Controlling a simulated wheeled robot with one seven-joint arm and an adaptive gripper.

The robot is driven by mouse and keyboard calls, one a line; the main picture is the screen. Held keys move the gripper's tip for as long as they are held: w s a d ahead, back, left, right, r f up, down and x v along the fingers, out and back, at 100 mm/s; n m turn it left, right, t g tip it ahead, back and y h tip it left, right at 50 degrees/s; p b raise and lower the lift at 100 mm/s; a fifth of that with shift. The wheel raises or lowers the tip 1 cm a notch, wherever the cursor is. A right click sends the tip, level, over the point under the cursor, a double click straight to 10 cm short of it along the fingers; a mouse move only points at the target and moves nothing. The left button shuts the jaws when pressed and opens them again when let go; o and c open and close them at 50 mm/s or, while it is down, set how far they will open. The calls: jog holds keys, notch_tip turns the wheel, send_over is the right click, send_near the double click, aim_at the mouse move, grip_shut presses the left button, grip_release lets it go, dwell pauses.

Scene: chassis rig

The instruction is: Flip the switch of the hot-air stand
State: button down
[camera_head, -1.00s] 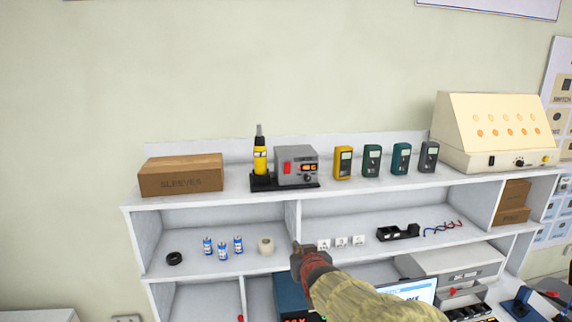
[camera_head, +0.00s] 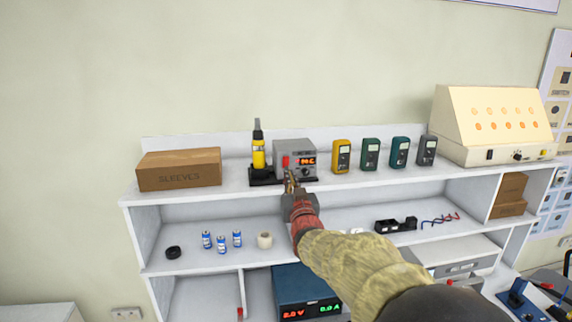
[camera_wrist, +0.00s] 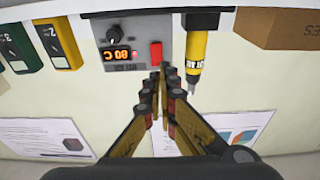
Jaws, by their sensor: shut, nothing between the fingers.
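The hot-air stand (camera_head: 294,150) is a grey box on the top shelf with a lit orange display, a knob and a red switch (camera_head: 286,161). A yellow hot-air handle (camera_head: 258,152) stands upright in its black holder beside it. In the wrist view, which is turned upside down, the red switch (camera_wrist: 155,51) is just beyond my fingertips. My gripper (camera_head: 290,177) is shut and empty, in front of the stand and just below the switch. Whether the fingertips (camera_wrist: 164,70) touch the switch I cannot tell. My fingers cover part of the stand's lower front.
A cardboard sleeves box (camera_head: 179,170) is at the left of the shelf. A yellow meter (camera_head: 341,156) and several darker meters stand to the right, then a cream sloped panel (camera_head: 492,125). Batteries and a roll lie one shelf down. The wall is close behind.

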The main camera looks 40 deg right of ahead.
aim_at(284, 158)
jog(key=shift+p+x, duration=0.5)
jog(key=shift+x, duration=2.9)
jog(key=shift+w+d+r+g+p, duration=0.1)
jog(key=shift+w+r+g+p, duration=0.2)
jog(key=shift+r+g+p, duration=0.1)
jog(key=shift+r+g+y+p, duration=0.3)
jog(key=shift+g+y+p, duration=0.1)
jog(key=shift+g+p, duration=0.1)
jog(key=shift+f+b, duration=0.15)
jog(key=shift+b, duration=0.8)
jog(key=shift+r, duration=0.35)
